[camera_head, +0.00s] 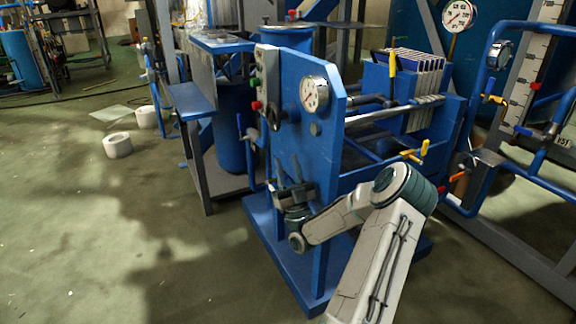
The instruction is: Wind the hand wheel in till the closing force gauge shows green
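The blue filter press frame (325,150) stands at the centre, with a stack of pale plates (422,88) at its far end. A round white gauge (314,94) sits on its front end plate. Its needle and any green band are too small to read. A dark, handle-like part (277,118) sticks out left of the gauge; I cannot tell if it is the hand wheel. My gripper (291,190) is low in front of the end plate, below the gauge. Its fingers are small and dark, so I cannot tell if they are open or touching anything.
A grey control box (267,82) with buttons stands left of the gauge. White rolls (117,145) lie on the floor at left. Blue pipework with yellow handles (425,149) is at right. The green floor at lower left is clear.

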